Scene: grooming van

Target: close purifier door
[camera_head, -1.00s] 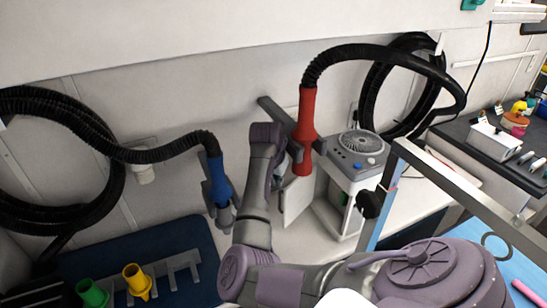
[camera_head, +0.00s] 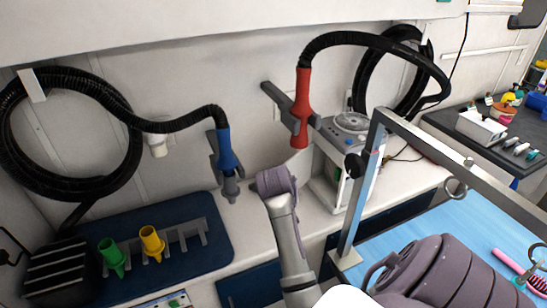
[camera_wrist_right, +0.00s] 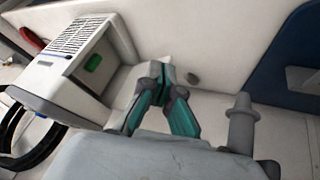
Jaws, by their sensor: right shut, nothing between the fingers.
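The purifier (camera_head: 352,126) is a white and grey box with a round top grille on the counter, right of centre in the head view. Its pale door (camera_head: 302,162) stands out on the left side, partly hidden behind my right wrist. In the right wrist view the purifier (camera_wrist_right: 68,62) is at upper left, with a green patch showing on it. My right gripper (camera_wrist_right: 160,78) is shut and empty, to the right of the purifier and apart from its body. In the head view its fingers are hidden by my wrist. My left gripper is not in view.
A red hose nozzle (camera_head: 302,108) hangs left of the purifier, and a blue one (camera_head: 226,150) hangs farther left. A metal frame (camera_head: 362,185) stands to the right. A dark blue mat (camera_head: 215,225) with green and yellow nozzles lies at left.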

